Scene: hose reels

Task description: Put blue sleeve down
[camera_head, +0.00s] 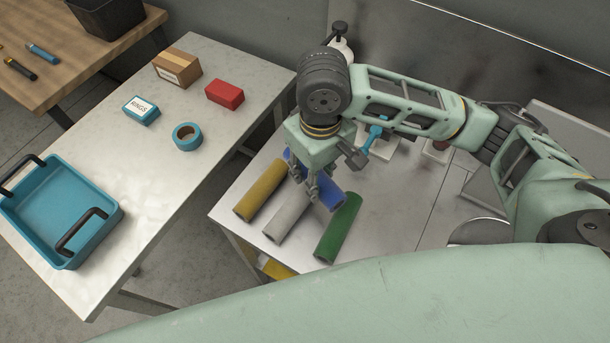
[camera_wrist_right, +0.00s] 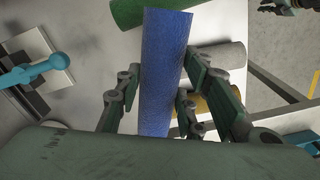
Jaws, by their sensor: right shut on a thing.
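The blue sleeve (camera_head: 327,190) is held in my right gripper (camera_head: 313,187). In the right wrist view the blue sleeve (camera_wrist_right: 163,70) runs lengthwise between the fingers. In the head view it lies at an angle across the far part of the grey sleeve (camera_head: 289,215); whether it touches that sleeve cannot be told. A yellow sleeve (camera_head: 260,190) lies left of the grey one, and a green sleeve (camera_head: 339,228) right of it. My left gripper is outside the head view; what looks like it (camera_wrist_right: 279,5) shows small at the wrist view's top edge, its jaws unclear.
The sleeves lie near the left front of a metal bench (camera_head: 395,215). A blue-handled fixture (camera_head: 374,134) stands behind. Across a gap, another table (camera_head: 165,200) holds a blue tray (camera_head: 105,235), a tape roll (camera_head: 187,136) and boxes. The bench right of the green sleeve is clear.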

